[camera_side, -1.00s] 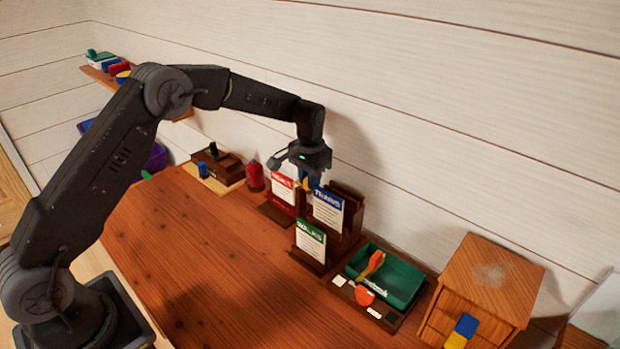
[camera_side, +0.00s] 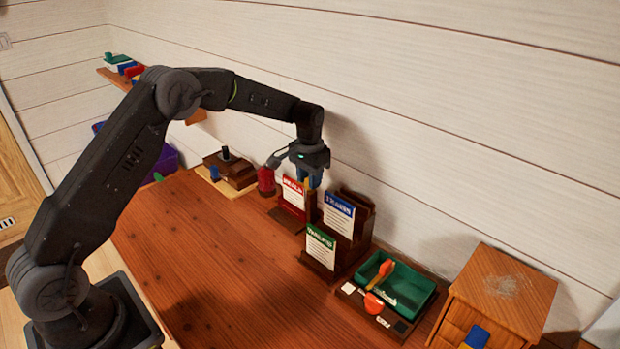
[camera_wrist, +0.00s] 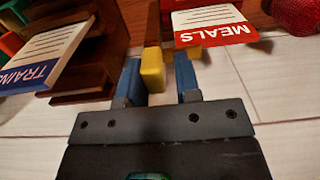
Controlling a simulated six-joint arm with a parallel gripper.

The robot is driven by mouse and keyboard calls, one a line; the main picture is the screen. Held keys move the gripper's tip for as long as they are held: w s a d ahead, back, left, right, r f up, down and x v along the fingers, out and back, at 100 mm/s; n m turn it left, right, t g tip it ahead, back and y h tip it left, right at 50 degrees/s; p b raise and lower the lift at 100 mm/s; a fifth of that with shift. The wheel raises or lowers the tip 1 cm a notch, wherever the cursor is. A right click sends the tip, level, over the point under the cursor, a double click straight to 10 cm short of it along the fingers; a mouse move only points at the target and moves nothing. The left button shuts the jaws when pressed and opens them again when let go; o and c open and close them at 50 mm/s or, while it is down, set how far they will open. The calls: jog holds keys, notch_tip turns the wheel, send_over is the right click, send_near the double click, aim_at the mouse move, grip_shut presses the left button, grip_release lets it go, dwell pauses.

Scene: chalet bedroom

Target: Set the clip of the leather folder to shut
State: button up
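My gripper (camera_side: 312,184) points down just behind the red-topped MEALS card (camera_side: 293,194) and left of the blue-topped TRAINS card (camera_side: 338,216). In the wrist view its two blue fingers (camera_wrist: 158,75) stand apart. A yellow piece (camera_wrist: 152,70) shows between them, on the end of a brown bar (camera_wrist: 152,22). A pale gap shows between the yellow piece and the right finger; I cannot tell whether the left finger touches it. I cannot tell for sure which brown part is the leather folder, or whether the yellow piece is its clip.
A green-topped WALKS card (camera_side: 321,247) stands in front of TRAINS. A green tray (camera_side: 412,292) and a wooden cabinet (camera_side: 497,290) are to the right. A red cylinder (camera_side: 266,182) is left of MEALS. The desk's front left (camera_side: 215,255) is clear.

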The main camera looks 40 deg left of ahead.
notch_tip(320, 180, up, 14)
dwell(0.5)
jog(key=s+d+r+t, duration=0.25)
jog(key=s+r, duration=0.25)
jog(key=s, duration=0.4)
jog(key=s+d+r+t, duration=0.1)
jog(key=s+d+r, duration=0.2)
jog(key=s+r, duration=0.45)
jog(key=s+d+f+t, duration=0.1)
jog(key=s+f, duration=0.2)
jog(key=s, duration=0.6)
jog(key=s+f+t, duration=0.1)
jog(key=s+f, duration=0.3)
jog(key=s, duration=0.5)
jog(key=shift+s+d+f, duration=0.15)
jog(key=shift+s+d, duration=0.2)
jog(key=shift+d, duration=0.05)
